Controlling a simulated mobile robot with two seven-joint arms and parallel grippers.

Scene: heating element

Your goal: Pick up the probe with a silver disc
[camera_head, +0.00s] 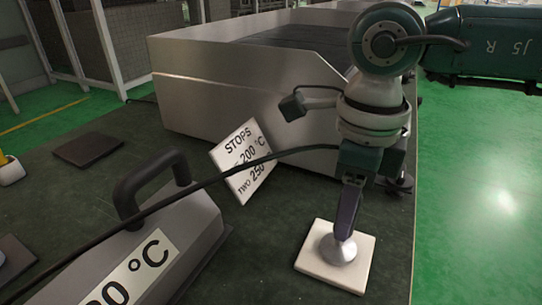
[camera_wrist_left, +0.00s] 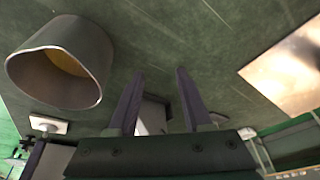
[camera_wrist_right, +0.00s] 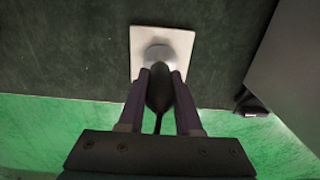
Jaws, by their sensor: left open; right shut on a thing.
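The probe (camera_head: 338,250) has a silver disc at its lower end. The disc rests on, or is just above, a square white tile (camera_head: 318,274) near the table's right edge. My right gripper (camera_head: 347,225) points down over the tile and is shut on the probe's dark handle. In the right wrist view, the handle (camera_wrist_right: 160,92) lies between the two fingers, with the disc (camera_wrist_right: 158,54) over the tile beyond. My left gripper (camera_wrist_left: 155,72) is open and empty in the left wrist view; the head view does not show it.
A large metal box (camera_head: 235,90) stands behind. A tilted sign (camera_head: 244,160) leans near it. A grey block with a black handle (camera_head: 150,185) is at front left, with a black cable passing over it. A dark cup (camera_wrist_left: 65,65) and coppery plate (camera_wrist_left: 290,70) flank my left fingers.

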